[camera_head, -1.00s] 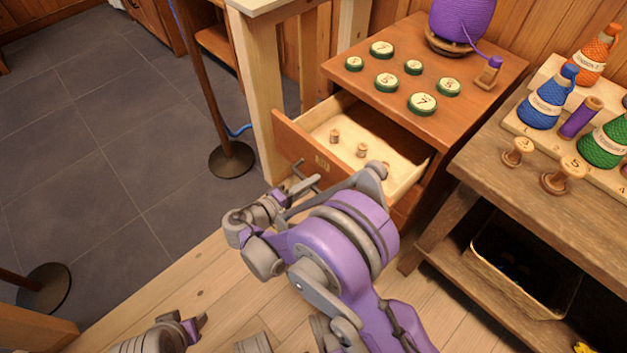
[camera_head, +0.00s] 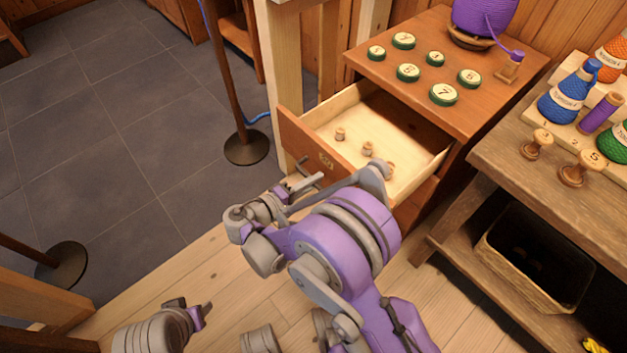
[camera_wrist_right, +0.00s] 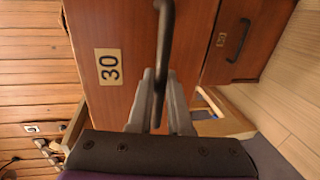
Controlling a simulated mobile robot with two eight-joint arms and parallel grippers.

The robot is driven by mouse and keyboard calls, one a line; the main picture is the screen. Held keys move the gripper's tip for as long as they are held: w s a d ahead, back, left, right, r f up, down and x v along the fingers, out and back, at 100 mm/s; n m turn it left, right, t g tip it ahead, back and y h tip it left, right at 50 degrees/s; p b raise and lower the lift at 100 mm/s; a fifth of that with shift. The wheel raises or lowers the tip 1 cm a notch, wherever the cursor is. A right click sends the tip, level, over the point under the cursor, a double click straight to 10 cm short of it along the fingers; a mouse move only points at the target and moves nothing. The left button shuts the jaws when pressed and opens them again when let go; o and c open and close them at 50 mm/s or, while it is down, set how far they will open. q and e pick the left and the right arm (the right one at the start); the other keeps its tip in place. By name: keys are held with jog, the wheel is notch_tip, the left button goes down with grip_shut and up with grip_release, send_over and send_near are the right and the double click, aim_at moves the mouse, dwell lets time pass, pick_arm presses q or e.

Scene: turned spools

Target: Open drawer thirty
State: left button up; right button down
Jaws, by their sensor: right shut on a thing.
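Drawer thirty (camera_head: 303,142) stands pulled out of the wooden cabinet (camera_head: 462,110), its pale inside showing. Its front carries a "30" label, which reads clearly in the right wrist view (camera_wrist_right: 109,67). My right gripper (camera_head: 300,187) is shut on the drawer's dark bar handle (camera_wrist_right: 165,35), with the fingers around the bar in the wrist view. The right arm hides part of the drawer front and its near corner. My left gripper (camera_head: 203,314) is low at the left, away from the drawer; its finger gap is unclear.
Green numbered discs (camera_head: 443,94) and a purple spool (camera_head: 484,18) stand on the cabinet. A workbench (camera_head: 500,155) with cones is at right. A post base (camera_head: 246,148) stands left of the drawer; floor is clear nearby.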

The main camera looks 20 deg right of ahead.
jog(key=c, duration=0.8)
grip_release()
jog(key=shift+c, duration=0.2)
jog(key=shift+a, duration=0.1)
jog(key=p+v, duration=0.2)
jog(key=v, duration=0.8)
jog(key=shift+a, duration=0.3)
jog(key=shift+s, duration=0.1)
